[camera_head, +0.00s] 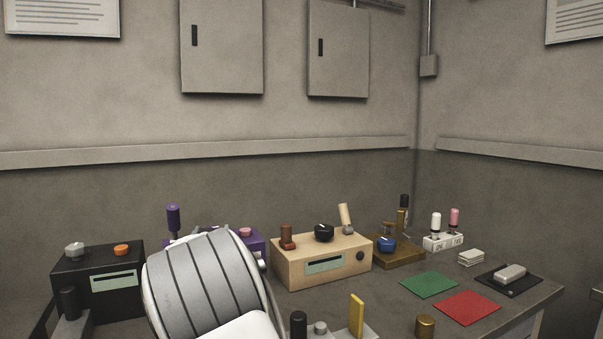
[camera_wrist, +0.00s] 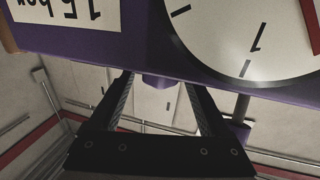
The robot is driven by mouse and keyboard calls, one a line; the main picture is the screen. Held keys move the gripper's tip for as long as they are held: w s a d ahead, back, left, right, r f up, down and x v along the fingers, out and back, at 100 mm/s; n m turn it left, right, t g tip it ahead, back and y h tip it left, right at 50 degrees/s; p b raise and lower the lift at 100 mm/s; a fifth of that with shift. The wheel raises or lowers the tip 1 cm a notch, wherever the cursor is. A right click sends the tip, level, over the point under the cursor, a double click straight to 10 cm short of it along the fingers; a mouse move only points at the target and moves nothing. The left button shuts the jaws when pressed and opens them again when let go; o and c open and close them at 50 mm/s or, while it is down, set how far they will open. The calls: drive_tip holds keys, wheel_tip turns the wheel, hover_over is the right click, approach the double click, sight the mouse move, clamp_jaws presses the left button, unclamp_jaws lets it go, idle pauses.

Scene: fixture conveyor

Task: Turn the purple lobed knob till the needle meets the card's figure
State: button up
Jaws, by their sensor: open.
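In the wrist view a purple device front (camera_wrist: 130,60) runs across the top, seen upside down. It carries a white card (camera_wrist: 45,12) with black print, cut off by the frame and not safely readable. Right of it is a white dial (camera_wrist: 225,35) with a figure 1 and black ticks; part of a red needle (camera_wrist: 312,20) shows at the right edge. A purple rounded piece (camera_wrist: 157,82), perhaps the lobed knob, shows between the fingers of my gripper (camera_wrist: 158,88), which is open; contact cannot be told. In the head view the purple device (camera_head: 258,243) is mostly behind my arm.
A black box (camera_head: 70,268) stands left and a beige box (camera_head: 300,262) right of the purple device. A brown stand with a blue knob (camera_head: 387,244) is further right. Green (camera_head: 429,285) and red (camera_head: 467,308) mats lie on the table. A yellow upright piece (camera_head: 357,315) stands in front.

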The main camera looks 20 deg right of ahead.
drive_tip(key=shift+d+n+y+b, duration=0.2)
drive_tip(key=shift+n+y+b, duration=0.45)
drive_tip(key=shift+y, duration=0.25)
drive_tip(key=shift+t+y, duration=0.3)
drive_tip(key=shift+y, duration=0.1)
drive_tip(key=shift+d+r+n+y+p, duration=0.15)
drive_tip(key=shift+n+y+p, duration=0.25)
drive_tip(key=shift+n+y, duration=0.7)
drive_tip(key=shift+y+p, duration=0.55)
drive_tip(key=shift+y, duration=0.05)
